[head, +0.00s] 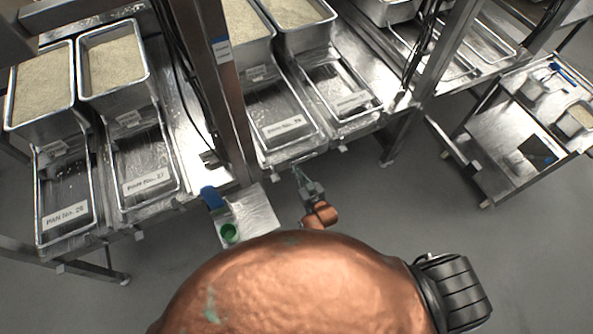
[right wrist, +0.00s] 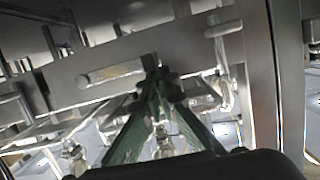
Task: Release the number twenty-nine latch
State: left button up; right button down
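Several steel pans stand under rice bins along the metal rack in the head view. The labelled pan (head: 266,110) nearest my right gripper has a label (head: 285,128) whose number I cannot read surely. My right gripper (head: 297,172) is just below the front edge of that bay. In the right wrist view the green fingers of my right gripper (right wrist: 160,82) converge, tips together, in front of a metal front rail (right wrist: 125,50). A rounded horizontal bar (right wrist: 110,72) lies left of the tips. I cannot make out a latch number or anything between the tips. My left gripper is not in view.
A steel post (head: 222,90) rises left of the gripper. A small metal shelf (head: 258,212) holds a green cup (head: 229,233) and a blue item (head: 212,197). A steel cart (head: 500,150) stands at the right. Grey floor (head: 395,205) between is clear.

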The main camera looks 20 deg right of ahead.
jog(key=s+r+p, duration=0.4)
jog(key=s+r, duration=0.2)
jog(key=s, duration=0.3)
jog(key=shift+s+d+r, duration=0.15)
jog(key=shift+s+d, duration=0.15)
jog(key=shift+s, duration=0.1)
jog(key=s+d+f+g+h, duration=0.1)
jog(key=s+d+f+g, duration=0.3)
jog(key=s+f, duration=0.75)
jog(key=s+d+f+g+h, duration=0.1)
jog(key=s+d+f+g, duration=0.2)
jog(key=s+f, duration=0.85)
jog(key=s+d+f+g, duration=0.2)
jog(key=s+f, duration=0.3)
jog(key=s, duration=0.3)
jog(key=s+d+f+g, duration=0.2)
jog(key=s+d+f, duration=0.3)
jog(key=s, duration=0.3)
jog(key=s+d+f+g+h, duration=0.1)
jog(key=s+d+f+g, duration=0.2)
jog(key=s+f, duration=0.2)
jog(key=s, duration=0.3)
jog(key=shift+s+d+f+m+b, duration=0.2)
jog(key=shift+f+m+b, duration=0.1)
jog(key=shift+b, duration=0.1)
